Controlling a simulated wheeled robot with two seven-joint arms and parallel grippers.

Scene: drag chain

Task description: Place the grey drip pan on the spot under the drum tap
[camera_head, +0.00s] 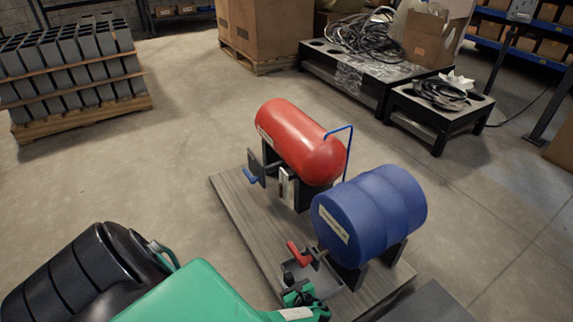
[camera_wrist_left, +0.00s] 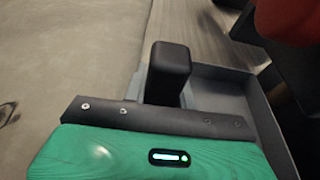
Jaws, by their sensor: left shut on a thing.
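The grey drip pan (camera_head: 325,284) is at the near end of the blue drum (camera_head: 372,214), low over or on the wooden platform (camera_head: 228,195); I cannot tell whether it touches. The red-handled tap (camera_head: 299,254) on the drum appears just above the pan. My left gripper (camera_head: 303,293) is shut on the pan's near-left wall. In the left wrist view a dark finger (camera_wrist_left: 168,72) overlaps the wall, and the pan's inside (camera_wrist_left: 222,92) looks empty. The spot under the tap is not visible. My right gripper is not in view.
A red tank (camera_head: 297,141) with a blue bent pipe (camera_head: 350,150) stands behind the drum on the same platform. The drum's dark supports (camera_head: 354,272) are close beside the pan. Concrete floor lies open to the left. Pallets and cable-loaded tables are farther back.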

